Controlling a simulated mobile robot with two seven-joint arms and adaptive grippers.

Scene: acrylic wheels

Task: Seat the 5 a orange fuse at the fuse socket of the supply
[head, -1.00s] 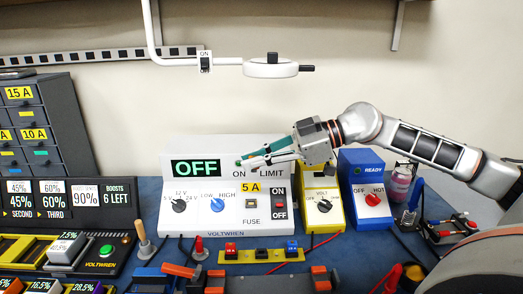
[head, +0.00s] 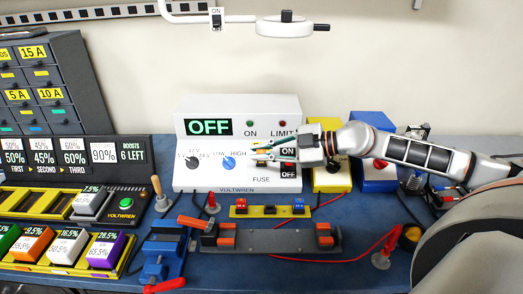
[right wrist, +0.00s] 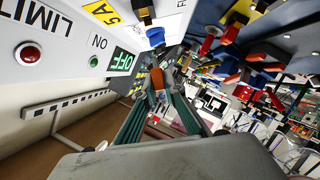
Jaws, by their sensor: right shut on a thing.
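The white supply (head: 236,109) stands at the back middle of the bench with its display reading OFF. My right gripper (head: 257,151) is at the lower right of its front panel, over the fuse socket area above the word FUSE, and covers the socket in the head view. In the right wrist view, the gripper (right wrist: 160,98) is shut on the orange fuse (right wrist: 157,78), which shows between the fingertips. Whether the fuse touches the socket cannot be told. My left gripper is not in view.
The yellow box (head: 328,179) and blue box (head: 377,182) stand right of the supply, close beneath my right arm. A grey rail with orange blocks (head: 270,241) and a blue vise (head: 163,255) lie in front. Fuse drawers (head: 38,85) stand at the left.

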